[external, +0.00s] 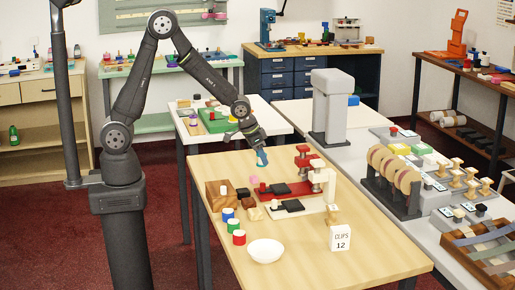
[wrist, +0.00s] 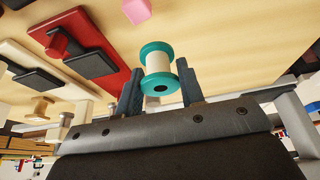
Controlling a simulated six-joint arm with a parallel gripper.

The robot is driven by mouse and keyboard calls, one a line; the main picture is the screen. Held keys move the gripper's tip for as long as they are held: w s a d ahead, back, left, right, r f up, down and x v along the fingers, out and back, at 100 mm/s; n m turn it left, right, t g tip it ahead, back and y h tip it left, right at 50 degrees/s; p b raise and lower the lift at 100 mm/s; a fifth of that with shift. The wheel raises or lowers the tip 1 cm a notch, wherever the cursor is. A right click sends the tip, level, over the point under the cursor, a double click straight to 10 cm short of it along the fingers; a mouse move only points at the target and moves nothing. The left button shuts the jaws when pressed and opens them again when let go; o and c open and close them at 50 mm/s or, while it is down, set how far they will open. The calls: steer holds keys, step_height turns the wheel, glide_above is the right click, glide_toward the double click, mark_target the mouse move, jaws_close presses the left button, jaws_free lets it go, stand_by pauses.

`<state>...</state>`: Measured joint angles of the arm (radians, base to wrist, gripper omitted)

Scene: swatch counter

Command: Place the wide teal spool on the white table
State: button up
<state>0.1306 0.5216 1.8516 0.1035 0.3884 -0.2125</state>
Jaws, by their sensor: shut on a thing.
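The wide teal spool (wrist: 158,68) has teal flanges and a pale middle. My gripper (wrist: 158,90) is shut on it, with one dark finger on each side. In the external view the spool (external: 262,158) shows as a small teal shape at the tip of my gripper (external: 259,152), over the far edge of the wooden table. The white table (external: 268,118) stands behind the wooden table, beyond my gripper; its near right part is bare.
A green tray (external: 213,126) with small things sits on the white table. The wooden table (external: 330,262) holds a red press (external: 298,188), a brown block (external: 217,193), several small spools, a white bowl (external: 265,251) and a clips box (external: 340,238). A grey column (external: 333,100) stands at right.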

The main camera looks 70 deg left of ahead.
steer(key=s+d+r, duration=0.5)
steer(key=d, duration=0.2)
glide_above(263, 178)
steer(key=f, duration=0.7)
steer(key=shift+a, duration=0.25)
steer(key=shift+f, duration=2)
steer(key=o, duration=0.5)
steer(key=shift+f, duration=0.15)
steer(key=o, duration=0.5)
steer(key=shift+c, duration=0.2)
steer(key=v, duration=1.1)
steer(key=shift+r, duration=0.4)
steer(key=shift+s+r, duration=0.25)
steer(key=shift+c, duration=1.1)
